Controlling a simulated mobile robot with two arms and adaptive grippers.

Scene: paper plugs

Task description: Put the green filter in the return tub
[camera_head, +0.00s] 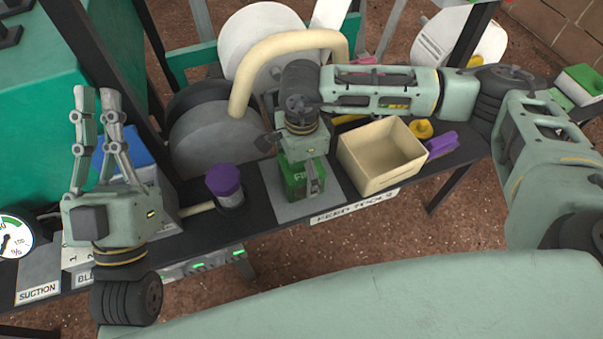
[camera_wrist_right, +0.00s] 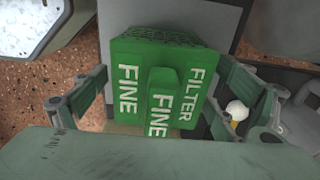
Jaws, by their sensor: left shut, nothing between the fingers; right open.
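The green filter (camera_head: 291,178) stands on a grey plate (camera_head: 262,203) on the shelf. In the right wrist view the filter (camera_wrist_right: 145,58) shows white FINE and FILTER lettering. My right gripper (camera_head: 303,178) is over it from above, open, with a finger on either side of it; it also shows in the right wrist view (camera_wrist_right: 158,95). A beige open tub (camera_head: 365,178), the only tub in sight, stands just right of the filter and looks empty. My left gripper (camera_head: 98,92) is raised at the left, shut and empty, its fingers pointing up.
A purple-topped jar (camera_head: 225,182) stands left of the filter. A purple object (camera_head: 441,145) and a yellow one (camera_head: 420,129) lie right of the tub. A curved cream pipe (camera_head: 270,58) and large discs (camera_head: 205,140) stand behind. A KEEP TOOLS label (camera_head: 350,207) marks the shelf edge.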

